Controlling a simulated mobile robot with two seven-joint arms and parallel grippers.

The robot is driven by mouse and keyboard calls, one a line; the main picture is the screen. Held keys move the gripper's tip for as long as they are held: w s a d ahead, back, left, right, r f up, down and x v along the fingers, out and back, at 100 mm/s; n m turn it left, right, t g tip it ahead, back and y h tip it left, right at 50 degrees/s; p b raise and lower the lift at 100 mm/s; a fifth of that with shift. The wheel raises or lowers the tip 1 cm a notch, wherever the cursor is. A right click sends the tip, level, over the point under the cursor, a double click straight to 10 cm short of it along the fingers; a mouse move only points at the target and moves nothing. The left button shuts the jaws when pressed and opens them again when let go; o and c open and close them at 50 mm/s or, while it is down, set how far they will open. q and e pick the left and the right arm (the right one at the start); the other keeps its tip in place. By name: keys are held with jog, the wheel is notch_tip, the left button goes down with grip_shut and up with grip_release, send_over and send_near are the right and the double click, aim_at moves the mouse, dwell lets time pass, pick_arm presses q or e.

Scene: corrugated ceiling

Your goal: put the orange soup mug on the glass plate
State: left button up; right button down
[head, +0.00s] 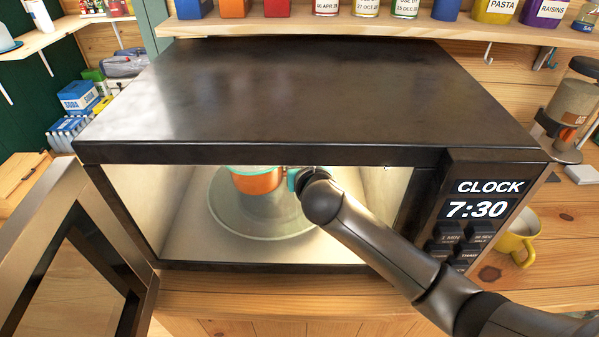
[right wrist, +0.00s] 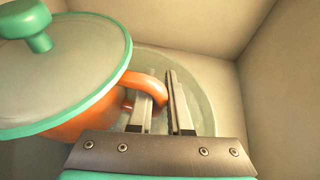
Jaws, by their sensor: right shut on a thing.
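The orange soup mug (head: 256,183) with a teal-rimmed glass lid is inside the open microwave, above the back of the round glass plate (head: 238,226). In the right wrist view the mug (right wrist: 88,118) is at left, its lid and teal knob covering most of it. My right gripper (head: 297,178) is inside the microwave at the mug's right side. Its fingers (right wrist: 161,92) are shut on the mug's handle (right wrist: 147,84). The glass plate (right wrist: 205,105) shows beneath the fingers. I cannot tell whether the mug's base touches the plate. My left gripper is not in view.
The microwave (head: 280,90) has its door (head: 75,265) swung open to the left. Its side walls stand close around the plate. A yellow mug (head: 518,238) is on the counter right of the microwave. A shelf (head: 400,24) with containers runs above.

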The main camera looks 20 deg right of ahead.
jog(key=shift+f+b, duration=0.45)
jog(key=shift+f, duration=0.95)
jog(key=shift+f, duration=0.15)
jog(key=c, duration=0.8)
grip_release()
jog(key=shift+f, duration=0.1)
jog(key=shift+c, duration=0.2)
jog(key=shift+s, duration=0.1)
jog(key=p+v, duration=0.2)
jog(key=v, duration=1)
jog(key=shift+p, duration=0.3)
